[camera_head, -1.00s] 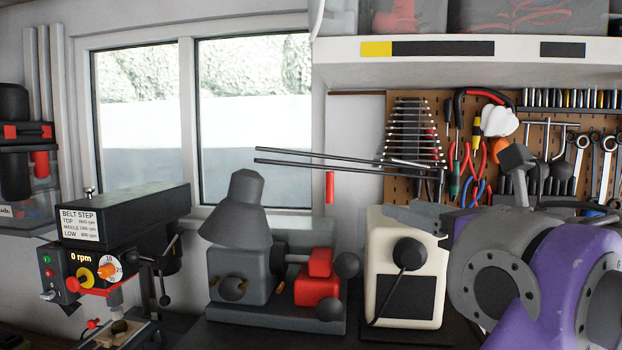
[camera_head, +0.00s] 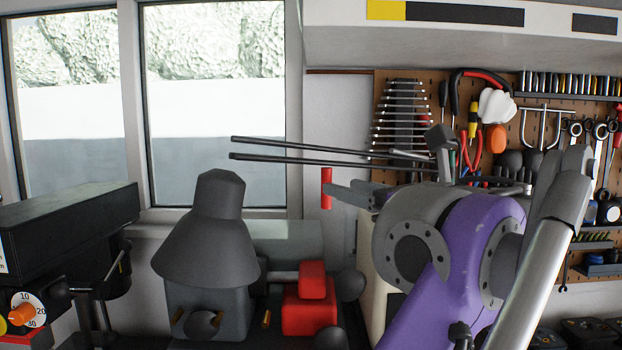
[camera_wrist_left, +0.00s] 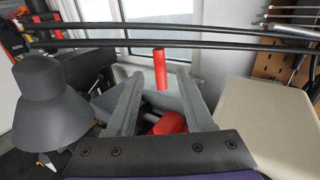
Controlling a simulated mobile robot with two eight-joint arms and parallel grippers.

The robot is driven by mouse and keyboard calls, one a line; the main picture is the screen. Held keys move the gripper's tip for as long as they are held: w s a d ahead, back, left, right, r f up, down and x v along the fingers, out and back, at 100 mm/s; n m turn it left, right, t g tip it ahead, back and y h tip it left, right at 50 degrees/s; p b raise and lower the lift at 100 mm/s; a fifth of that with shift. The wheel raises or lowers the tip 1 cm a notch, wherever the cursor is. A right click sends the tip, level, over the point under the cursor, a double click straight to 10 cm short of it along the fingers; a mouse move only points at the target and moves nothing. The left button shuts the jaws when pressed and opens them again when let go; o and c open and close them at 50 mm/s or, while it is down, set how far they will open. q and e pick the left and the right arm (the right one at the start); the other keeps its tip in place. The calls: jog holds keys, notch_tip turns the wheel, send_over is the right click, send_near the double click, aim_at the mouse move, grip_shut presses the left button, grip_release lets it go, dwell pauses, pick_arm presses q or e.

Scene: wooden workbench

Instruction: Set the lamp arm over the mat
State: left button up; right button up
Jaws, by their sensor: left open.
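The desk lamp has a dark grey shade (camera_head: 207,240) at left centre in the head view. Its lamp arm (camera_head: 300,147) is two thin dark rods running to a grey joint at right. A red grip (camera_head: 326,188) hangs upright below the rods; it also shows in the wrist view (camera_wrist_left: 160,68). My left gripper (camera_head: 332,190) is open and empty, pointing left with its tips close to the red grip. In the wrist view the grip appears between and beyond the fingers (camera_wrist_left: 160,98); contact cannot be told. No mat is visible. My right gripper is out of view.
A grey and red vise (camera_head: 308,312) sits behind and right of the shade. A dark drill press (camera_head: 70,225) stands at left. A cream box (camera_wrist_left: 262,120) is right of the fingers. A pegboard of tools (camera_head: 480,110) and a shelf (camera_head: 450,45) are behind.

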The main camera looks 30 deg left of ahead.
aim_at(323, 182)
pick_arm(q)
jog(key=x, duration=0.9)
jog(key=shift+w+a, duration=0.1)
jog(key=shift+a, duration=0.05)
jog(key=shift+c, duration=0.2)
grip_shut()
dwell(0.9)
